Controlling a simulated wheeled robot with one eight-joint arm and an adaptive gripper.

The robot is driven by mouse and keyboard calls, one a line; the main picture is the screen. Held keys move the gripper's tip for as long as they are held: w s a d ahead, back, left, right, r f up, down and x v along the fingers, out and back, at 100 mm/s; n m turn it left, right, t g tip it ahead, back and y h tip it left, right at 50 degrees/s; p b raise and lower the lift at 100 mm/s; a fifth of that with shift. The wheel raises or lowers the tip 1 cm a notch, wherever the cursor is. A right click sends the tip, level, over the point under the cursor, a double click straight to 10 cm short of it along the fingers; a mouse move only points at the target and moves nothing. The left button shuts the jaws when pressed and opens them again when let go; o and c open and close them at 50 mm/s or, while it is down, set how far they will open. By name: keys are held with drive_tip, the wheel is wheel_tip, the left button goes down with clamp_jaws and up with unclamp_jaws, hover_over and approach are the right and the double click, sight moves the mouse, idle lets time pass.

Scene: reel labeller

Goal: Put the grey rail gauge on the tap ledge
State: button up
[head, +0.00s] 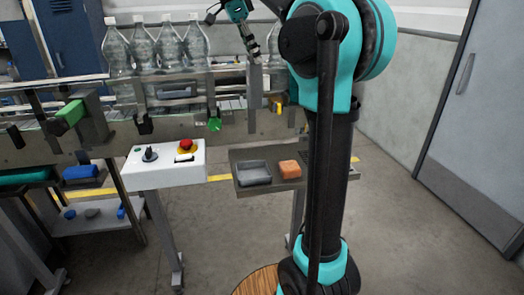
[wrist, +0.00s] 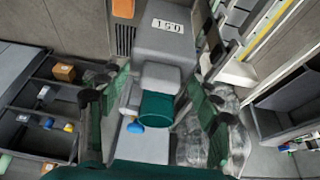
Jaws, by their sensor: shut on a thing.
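My gripper (head: 252,48) is at the top of the head view, over the bottle conveyor. It also shows in the wrist view (wrist: 160,92), its green-padded fingers on either side of a grey, stepped block with a white "150" label. I take this block to be the grey rail gauge (wrist: 165,45); the gripper is shut on it. A dark teal part (wrist: 156,108) lies in front of its narrow section. In the head view I cannot make out the gauge clearly at the gripper. I cannot tell for sure which surface is the tap ledge.
Several clear bottles (head: 170,45) stand along the conveyor. A white control box (head: 165,170) with a red button is in front. Right of it, a dark shelf (head: 275,189) holds a grey tray (head: 252,181) and an orange block (head: 290,169). The floor on the right is clear.

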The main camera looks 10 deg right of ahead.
sight(254, 79)
wheel_tip(254, 79, down, 20)
idle(0.6)
drive_tip(key=o, duration=1.8)
drive_tip(key=shift+o, duration=0.2)
drive_tip(key=shift+r, duration=0.15)
drive_tip(key=v, duration=1.2)
